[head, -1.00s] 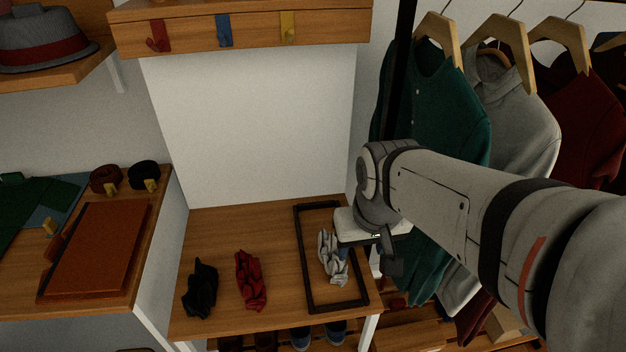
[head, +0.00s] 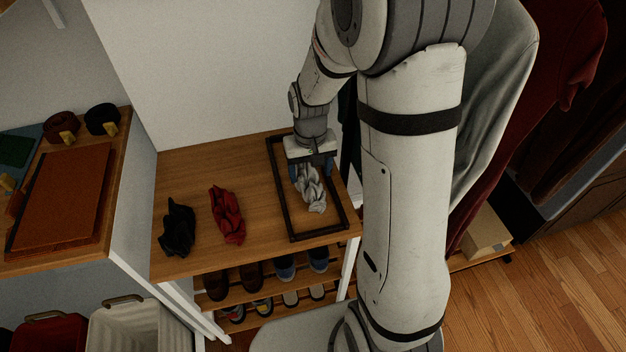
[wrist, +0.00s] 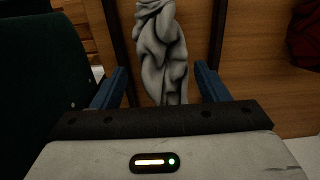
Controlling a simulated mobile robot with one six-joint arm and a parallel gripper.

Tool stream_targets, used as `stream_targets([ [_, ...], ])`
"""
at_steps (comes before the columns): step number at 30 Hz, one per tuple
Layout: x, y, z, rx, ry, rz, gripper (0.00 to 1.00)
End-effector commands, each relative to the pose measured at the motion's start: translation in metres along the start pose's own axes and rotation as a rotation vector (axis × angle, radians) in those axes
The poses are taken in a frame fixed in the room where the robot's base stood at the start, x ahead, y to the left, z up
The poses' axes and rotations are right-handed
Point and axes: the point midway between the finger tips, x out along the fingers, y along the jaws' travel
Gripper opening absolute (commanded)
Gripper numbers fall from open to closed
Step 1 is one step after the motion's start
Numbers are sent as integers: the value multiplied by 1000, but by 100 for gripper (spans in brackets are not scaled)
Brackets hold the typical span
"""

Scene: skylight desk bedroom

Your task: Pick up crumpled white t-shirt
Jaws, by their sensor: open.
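The crumpled white t-shirt (head: 312,188) lies in a bunched heap inside a dark rectangular frame (head: 291,240) on the wooden bench top. My gripper (head: 313,170) points down over the far end of the shirt. In the wrist view the shirt (wrist: 162,52) runs up between the two blue fingers of my gripper (wrist: 160,88), which are apart, one on each side of it. The fingers do not visibly press on the cloth. Their exact height over the bench is hard to tell.
A red crumpled garment (head: 227,214) and a black one (head: 178,228) lie left of the frame. Shoes (head: 285,267) stand on racks below the bench top (head: 200,165). Hanging clothes (head: 497,95) are at right. A brown case (head: 62,200) lies on the left table.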

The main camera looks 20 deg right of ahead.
Motion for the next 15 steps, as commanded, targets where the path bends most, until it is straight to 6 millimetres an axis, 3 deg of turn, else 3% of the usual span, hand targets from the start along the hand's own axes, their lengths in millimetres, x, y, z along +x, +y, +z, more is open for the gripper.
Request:
stream_targets([
  [9, 45, -2, 1, -1, -3, 0, 68],
  [15, 54, -2, 1, -1, 0, 0, 68],
])
